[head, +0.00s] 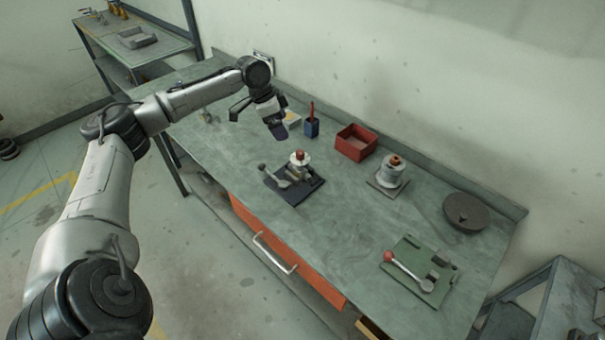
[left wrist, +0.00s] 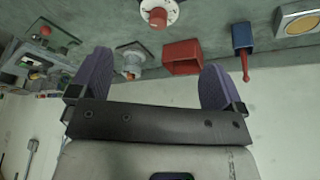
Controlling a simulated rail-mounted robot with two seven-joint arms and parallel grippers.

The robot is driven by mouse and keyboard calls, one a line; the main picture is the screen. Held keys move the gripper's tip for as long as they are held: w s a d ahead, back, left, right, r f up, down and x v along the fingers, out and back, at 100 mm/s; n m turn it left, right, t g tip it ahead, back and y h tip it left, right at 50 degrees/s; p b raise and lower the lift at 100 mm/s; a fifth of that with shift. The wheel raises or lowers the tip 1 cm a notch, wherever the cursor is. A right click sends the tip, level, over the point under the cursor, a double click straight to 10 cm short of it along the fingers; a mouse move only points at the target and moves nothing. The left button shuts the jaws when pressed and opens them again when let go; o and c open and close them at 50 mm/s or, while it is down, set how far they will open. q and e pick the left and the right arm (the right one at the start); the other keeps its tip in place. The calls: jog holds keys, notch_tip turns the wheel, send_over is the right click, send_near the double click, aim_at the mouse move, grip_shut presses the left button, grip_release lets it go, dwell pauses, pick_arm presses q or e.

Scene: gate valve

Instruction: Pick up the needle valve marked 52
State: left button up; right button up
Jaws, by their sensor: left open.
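No marking 52 can be read in either view, so I cannot tell which item is the needle valve. A valve-like fitting with a white disc and red knob (head: 299,158) stands on a dark plate on the bench. A small, unclear metal item (head: 207,115) lies at the bench's far left end. My left gripper (head: 260,118) is raised over the back left of the bench, apart from these things. In the left wrist view its purple-padded fingers (left wrist: 153,80) are spread with nothing between them. My right gripper is in neither view.
Along the bench's back stand a blue holder (head: 311,127), a red bin (head: 356,143), a grey pot with an orange top (head: 390,172) and a dark disc (head: 466,212). A green plate with a red-knobbed lever (head: 420,270) lies at front right.

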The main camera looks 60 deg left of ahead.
aim_at(299, 152)
pick_arm(q)
jog(key=shift+m, duration=0.8)
jog(key=x, duration=0.7)
jog(key=shift+w+d+f+b, duration=0.1)
jog(key=shift+w+d+b, duration=0.1)
jog(key=shift+w+b, duration=0.15)
jog(key=shift+w+d+f, duration=0.15)
jog(key=shift+f, duration=0.4)
jog(key=shift+b+x, duration=0.45)
jog(key=shift+x, duration=2.1)
jog(key=shift+c, duration=0.7)
jog(key=shift+r, duration=0.15)
jog(key=c, duration=1.6)
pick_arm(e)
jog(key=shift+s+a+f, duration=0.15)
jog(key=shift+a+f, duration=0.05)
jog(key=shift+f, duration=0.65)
